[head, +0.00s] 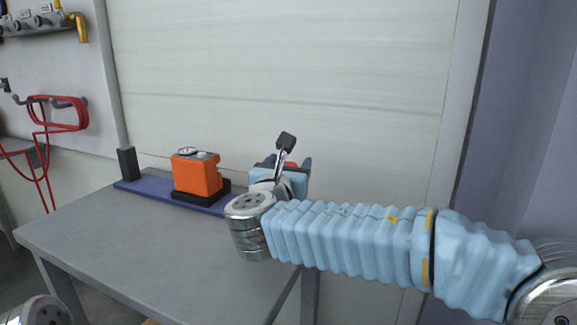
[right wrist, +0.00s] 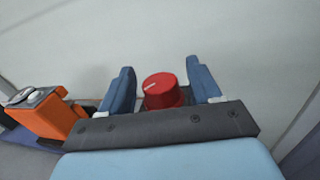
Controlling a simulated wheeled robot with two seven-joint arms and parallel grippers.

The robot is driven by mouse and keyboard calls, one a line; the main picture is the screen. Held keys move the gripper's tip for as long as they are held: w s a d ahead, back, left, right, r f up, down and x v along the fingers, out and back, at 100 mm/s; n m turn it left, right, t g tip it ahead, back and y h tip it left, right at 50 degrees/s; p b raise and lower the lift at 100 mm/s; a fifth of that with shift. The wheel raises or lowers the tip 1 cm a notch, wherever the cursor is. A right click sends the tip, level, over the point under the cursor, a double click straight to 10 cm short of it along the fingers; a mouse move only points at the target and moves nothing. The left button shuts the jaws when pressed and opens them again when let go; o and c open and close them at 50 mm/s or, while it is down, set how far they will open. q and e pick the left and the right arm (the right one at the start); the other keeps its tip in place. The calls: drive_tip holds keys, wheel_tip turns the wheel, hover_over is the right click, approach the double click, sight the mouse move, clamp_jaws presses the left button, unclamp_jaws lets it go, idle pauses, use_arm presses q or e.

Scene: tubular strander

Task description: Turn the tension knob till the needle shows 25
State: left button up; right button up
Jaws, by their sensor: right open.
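The red tension knob (right wrist: 163,92) has a pale mark on its top and shows between the two blue fingers of my right gripper (right wrist: 159,70) in the right wrist view. The fingers are open, with a gap on each side of the knob. In the head view my right gripper (head: 283,165) is at the bench's far right, and only a bit of red knob (head: 291,164) shows behind it. An orange unit (head: 197,177) carries a round dial (head: 187,151) on top. The needle is too small to read. My left gripper is out of view.
The grey bench (head: 150,245) is bare in front of the orange unit. A blue rail (head: 140,190) runs along its back edge, near a pale wall panel (head: 280,80). Red hoses (head: 68,115) hang at the left.

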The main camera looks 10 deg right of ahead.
drive_tip(key=b+v, duration=0.1)
drive_tip(key=v, duration=1.2)
drive_tip(key=shift+s+b, duration=0.35)
drive_tip(key=shift+b, duration=0.05)
drive_tip(key=shift+a, duration=0.1)
idle(0.4)
